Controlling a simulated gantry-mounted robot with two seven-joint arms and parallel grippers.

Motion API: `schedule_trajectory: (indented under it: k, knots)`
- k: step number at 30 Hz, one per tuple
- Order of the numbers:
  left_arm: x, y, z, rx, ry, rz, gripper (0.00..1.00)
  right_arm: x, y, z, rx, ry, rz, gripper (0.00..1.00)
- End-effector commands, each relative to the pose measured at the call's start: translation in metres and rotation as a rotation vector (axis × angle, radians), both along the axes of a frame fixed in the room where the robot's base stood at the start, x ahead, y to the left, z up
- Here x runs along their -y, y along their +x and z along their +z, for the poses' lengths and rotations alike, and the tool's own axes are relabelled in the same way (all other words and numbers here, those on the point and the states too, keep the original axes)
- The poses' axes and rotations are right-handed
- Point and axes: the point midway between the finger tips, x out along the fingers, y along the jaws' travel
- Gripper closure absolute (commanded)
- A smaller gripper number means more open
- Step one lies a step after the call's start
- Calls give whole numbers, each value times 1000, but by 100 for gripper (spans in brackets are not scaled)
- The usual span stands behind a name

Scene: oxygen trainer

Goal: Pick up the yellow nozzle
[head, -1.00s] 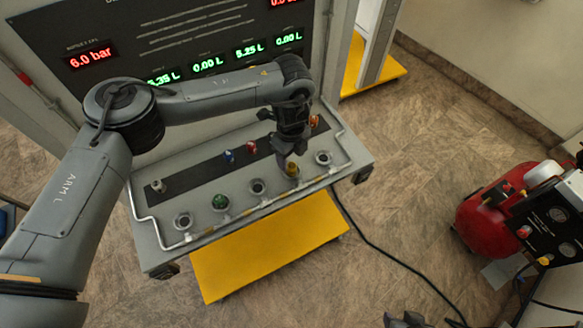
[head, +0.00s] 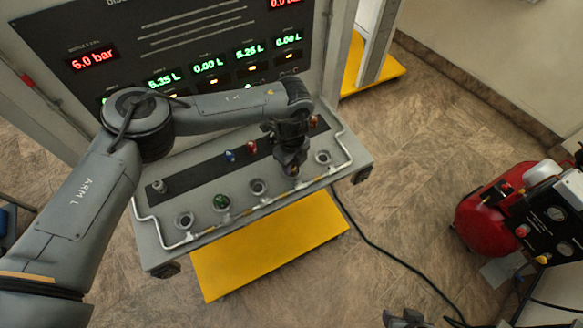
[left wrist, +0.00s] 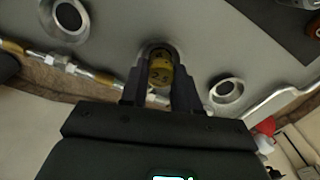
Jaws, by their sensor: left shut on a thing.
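The yellow nozzle (left wrist: 161,70) shows in the left wrist view between the two fingers of my left gripper (left wrist: 160,88). The fingers are shut on it, one on each side. It is at a socket in the grey panel, and I cannot tell whether it is seated or lifted. In the head view my left gripper (head: 291,168) points down at the panel's front row and hides most of the nozzle. My right gripper (head: 405,319) shows only in part at the bottom edge, and its jaws cannot be made out.
The panel (head: 170,262) has empty sockets (head: 323,157) on both sides of the gripper and a green nozzle (head: 221,202) further left. Blue (head: 230,156) and red (head: 251,147) pieces stand on the dark strip behind. A pipe runs along the front. A red compressor (head: 490,212) stands right.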

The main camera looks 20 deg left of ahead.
Motion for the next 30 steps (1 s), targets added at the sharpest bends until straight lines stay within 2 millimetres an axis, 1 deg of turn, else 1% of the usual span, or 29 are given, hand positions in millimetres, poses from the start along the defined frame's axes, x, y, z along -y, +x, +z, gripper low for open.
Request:
schedule_trajectory:
  k: [1,2,3,14,17,20,23,24,26,30]
  knots:
    - [0,0,0,0,0,0,93,0,0,0,0,0,0,57]
    - [0,0,0,0,0,0,98,0,0,0,0,0,0,57]
    - [0,0,0,0,0,0,100,0,0,0,0,0,0,57]
    - [0,0,4,1,0,0,100,1,0,-1,0,-7,4,57]
    - [0,1,11,2,-1,0,100,2,0,-2,-1,-10,6,57]
    - [0,1,21,3,-1,-1,100,2,0,-4,0,-11,7,57]
    - [0,1,38,4,-2,0,100,2,0,-7,-1,-10,7,57]
    - [4,1,44,4,-3,-3,100,2,0,-8,-1,-10,6,57]
    - [19,0,49,3,-3,-5,100,2,0,-11,0,-11,6,57]
    - [48,-1,67,3,-1,-5,100,1,0,-16,0,-6,4,57]
